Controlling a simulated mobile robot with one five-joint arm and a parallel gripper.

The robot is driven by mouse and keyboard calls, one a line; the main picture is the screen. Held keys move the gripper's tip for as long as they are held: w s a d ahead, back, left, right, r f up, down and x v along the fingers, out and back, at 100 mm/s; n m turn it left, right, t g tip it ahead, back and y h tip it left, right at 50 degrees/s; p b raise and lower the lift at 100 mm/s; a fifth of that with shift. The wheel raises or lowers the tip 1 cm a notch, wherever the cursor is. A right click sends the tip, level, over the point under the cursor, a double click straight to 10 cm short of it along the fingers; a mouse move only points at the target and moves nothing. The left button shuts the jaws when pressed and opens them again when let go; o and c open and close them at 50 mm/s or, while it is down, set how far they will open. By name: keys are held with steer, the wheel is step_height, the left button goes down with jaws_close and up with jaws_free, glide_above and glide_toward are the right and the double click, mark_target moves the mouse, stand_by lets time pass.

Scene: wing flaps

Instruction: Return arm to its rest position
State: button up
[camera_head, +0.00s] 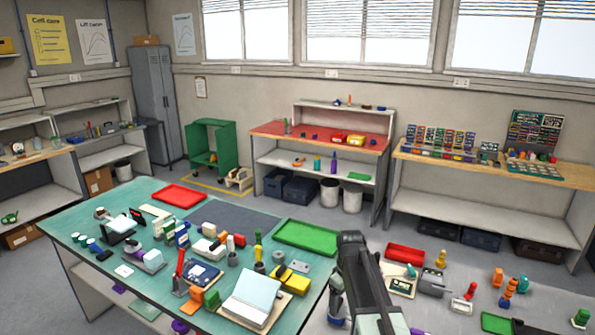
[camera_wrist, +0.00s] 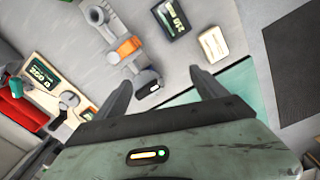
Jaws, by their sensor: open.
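My arm (camera_head: 366,285) rises from the bottom edge in the head view, right of the green-topped table (camera_head: 75,222). Its dark upper end stands in front of the table's right side. My gripper (camera_wrist: 160,78) shows in the wrist view with its two dark fingers spread apart. Nothing is held between them. Below the fingers are a grey device with an orange block (camera_wrist: 130,46), a dark box (camera_wrist: 173,18) and a white box (camera_wrist: 213,43). The fingers appear apart from these things. I cannot make out the fingers in the head view.
A green tray (camera_head: 305,237) and an open white book (camera_head: 252,292) lie left of my arm. A red tray (camera_head: 405,254) and several small colored parts stand on the surface to its right. A workbench with a red top (camera_head: 290,130) stands behind, across open floor.

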steer(key=s+m, duration=0.7)
steer(key=s, duration=0.6)
steer(key=shift+m, duration=0.5)
steer(key=f+b, duration=0.2)
steer(key=s+f+b, duration=0.1)
steer(key=f+b, duration=0.2)
steer(key=s+f+b, duration=0.1)
steer(key=f+b, duration=0.2)
steer(key=shift+s, duration=0.2)
steer(key=shift+r, duration=0.15)
